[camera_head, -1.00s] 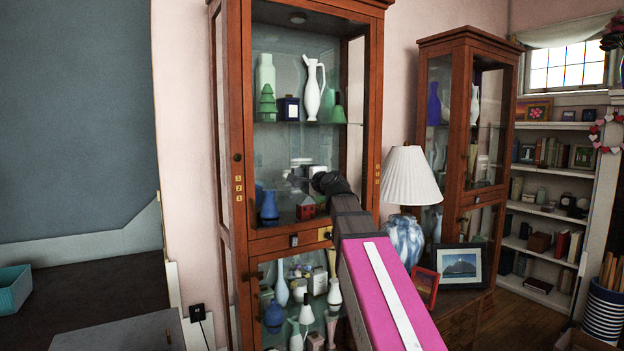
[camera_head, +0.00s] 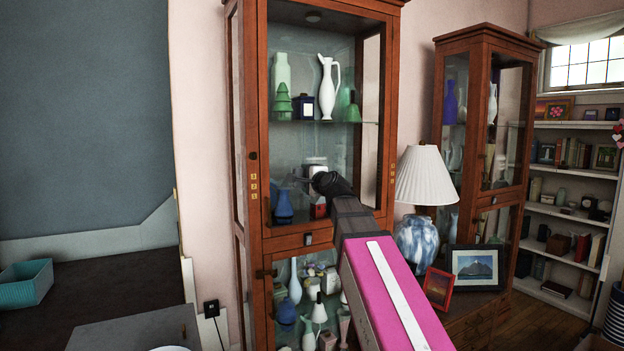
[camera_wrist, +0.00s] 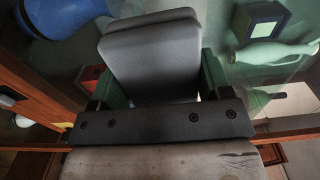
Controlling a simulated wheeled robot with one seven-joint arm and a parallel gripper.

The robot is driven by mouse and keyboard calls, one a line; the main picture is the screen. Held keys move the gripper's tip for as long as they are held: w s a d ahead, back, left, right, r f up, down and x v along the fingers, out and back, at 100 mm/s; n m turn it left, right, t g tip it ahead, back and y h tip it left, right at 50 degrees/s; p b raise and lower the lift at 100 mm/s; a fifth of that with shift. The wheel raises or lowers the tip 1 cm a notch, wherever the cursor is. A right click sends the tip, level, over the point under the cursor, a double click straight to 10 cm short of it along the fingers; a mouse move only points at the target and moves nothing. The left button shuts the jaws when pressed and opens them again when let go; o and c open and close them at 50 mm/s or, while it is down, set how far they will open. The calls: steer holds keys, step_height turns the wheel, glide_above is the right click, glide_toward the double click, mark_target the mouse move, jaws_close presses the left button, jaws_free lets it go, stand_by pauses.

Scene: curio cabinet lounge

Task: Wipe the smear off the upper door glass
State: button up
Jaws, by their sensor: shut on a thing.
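The tall brown cabinet has an upper door with a wooden frame (camera_head: 262,150) and a clear pane (camera_head: 300,148). I cannot clearly make out a smear on the glass. My gripper (camera_wrist: 158,82) is shut on a grey pad (camera_wrist: 150,55), held between its green fingers. In the head view my arm's end is in front of the lower part of the upper pane, and the pad is too small to make out there. In the wrist view the pad covers part of the glass behind it. I cannot tell whether it touches the pane.
Behind the glass are a white pitcher (camera_head: 328,88), green bottles and a blue vase (camera_head: 284,206). To the right stand a lamp (camera_head: 420,176), picture frames (camera_head: 475,268) and a second cabinet (camera_head: 478,110). A teal bin (camera_head: 26,284) sits on the dark surface at left.

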mark_target(334, 168)
steer(key=shift+s+a, duration=0.2)
steer(key=shift+a, duration=0.4)
steer(key=shift+s+a, duration=0.15)
steer(key=shift+a, duration=0.4)
steer(key=shift+r, duration=1.05)
steer(key=shift+w+d, duration=0.3)
steer(key=shift+d, duration=0.6)
steer(key=shift+w+d, duration=0.3)
steer(key=shift+d, duration=0.6)
steer(key=shift+w+d, duration=0.7)
steer(key=shift+d, duration=0.95)
steer(key=shift+w+d, duration=0.65)
steer(key=shift+d, duration=1)
steer(key=shift+w+d, duration=0.7)
steer(key=shift+d, duration=0.95)
steer(key=shift+s+f, duration=0.1)
steer(key=shift+v, duration=2.95)
